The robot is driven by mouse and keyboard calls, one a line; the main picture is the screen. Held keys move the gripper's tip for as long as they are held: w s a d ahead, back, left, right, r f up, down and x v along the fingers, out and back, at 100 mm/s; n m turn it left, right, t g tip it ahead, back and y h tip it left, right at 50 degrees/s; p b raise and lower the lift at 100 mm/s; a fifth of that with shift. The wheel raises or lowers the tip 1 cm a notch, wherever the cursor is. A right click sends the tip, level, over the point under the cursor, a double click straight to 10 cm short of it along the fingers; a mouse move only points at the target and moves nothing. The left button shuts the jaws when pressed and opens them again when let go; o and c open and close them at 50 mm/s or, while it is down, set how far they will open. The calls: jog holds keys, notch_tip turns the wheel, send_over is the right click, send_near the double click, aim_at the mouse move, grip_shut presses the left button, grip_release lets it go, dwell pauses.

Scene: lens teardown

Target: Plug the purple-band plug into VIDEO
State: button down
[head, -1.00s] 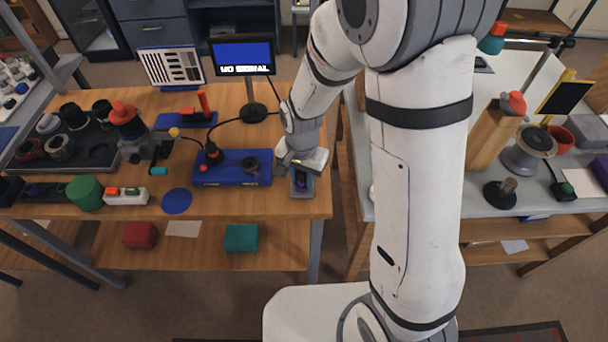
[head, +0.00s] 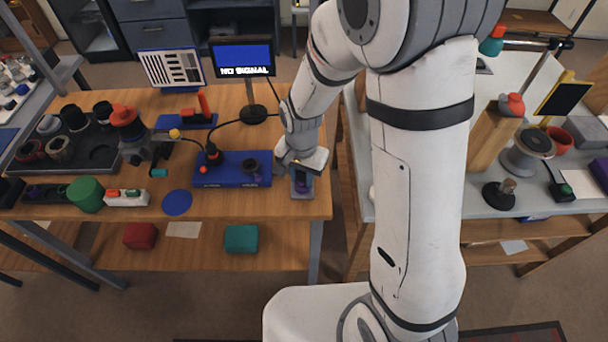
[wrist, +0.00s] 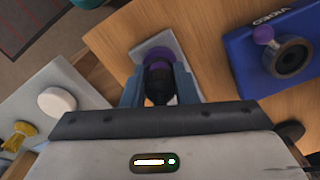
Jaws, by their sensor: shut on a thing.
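The purple-band plug (wrist: 158,82) is dark, with a purple part at its far end. My gripper (wrist: 160,92) is shut on it, one blue-grey finger on each side. The plug is over a small grey tray (wrist: 178,42); I cannot tell whether it touches it. In the head view my gripper (head: 300,168) is at the tray (head: 302,194) on the table's right end, mostly hiding the plug. The blue box marked VIDEO (wrist: 240,62) lies to the right in the wrist view, with a dark round socket (wrist: 290,57) and a purple knob (wrist: 263,34) on top. In the head view the box (head: 225,179) is left of my gripper.
A monitor (head: 242,57) reading NO SIGNAL stands behind the blue box, with a black cable running near it. An orange-topped device (head: 128,125) and a dark parts tray (head: 95,157) stand left. A blue disc (head: 177,202) lies in front. The table's right edge is close to my gripper.

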aim_at(302, 173)
jog(key=shift+r+p, duration=0.35)
jog(key=shift+r, duration=0.15)
dwell(0.4)
jog(key=shift+r+p, duration=1.55)
jog(key=shift+r, duration=0.7)
jog(key=shift+f, duration=0.1)
